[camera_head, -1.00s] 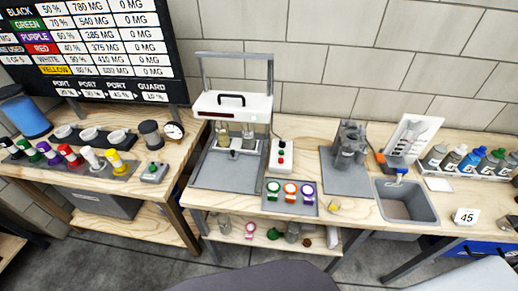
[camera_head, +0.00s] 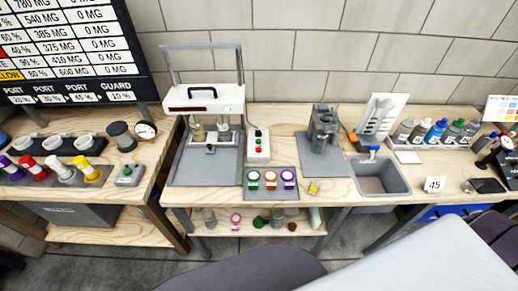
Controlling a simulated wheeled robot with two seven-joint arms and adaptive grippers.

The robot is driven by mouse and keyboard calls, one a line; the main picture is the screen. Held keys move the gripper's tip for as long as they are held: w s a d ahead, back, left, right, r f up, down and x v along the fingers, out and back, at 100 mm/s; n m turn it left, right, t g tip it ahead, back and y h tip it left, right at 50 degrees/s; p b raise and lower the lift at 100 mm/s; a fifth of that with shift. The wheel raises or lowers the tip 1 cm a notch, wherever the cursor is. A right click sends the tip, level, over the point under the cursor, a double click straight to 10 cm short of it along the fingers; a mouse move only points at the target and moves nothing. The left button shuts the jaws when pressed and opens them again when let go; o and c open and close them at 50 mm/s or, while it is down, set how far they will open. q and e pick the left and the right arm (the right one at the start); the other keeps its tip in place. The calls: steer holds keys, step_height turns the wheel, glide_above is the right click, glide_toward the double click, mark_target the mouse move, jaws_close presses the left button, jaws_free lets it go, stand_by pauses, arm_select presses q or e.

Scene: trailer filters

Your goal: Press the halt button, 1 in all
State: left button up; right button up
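A white control box (camera_head: 258,146) stands on the middle bench, just right of the press-like machine (camera_head: 209,120). No label on the buttons is readable, so I cannot tell which is marked halt. A grey box with a green button (camera_head: 127,171) sits at the right end of the left bench. Neither of my grippers is in view. Parts of my own arms fill the bottom middle and bottom right.
A grey tray (camera_head: 249,191) with three coloured-ring cups lies in front of the control box. A grey sink (camera_head: 380,178), a dark fixture (camera_head: 322,130) and several bottles stand to the right. A lower shelf (camera_head: 220,229) holds small items.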

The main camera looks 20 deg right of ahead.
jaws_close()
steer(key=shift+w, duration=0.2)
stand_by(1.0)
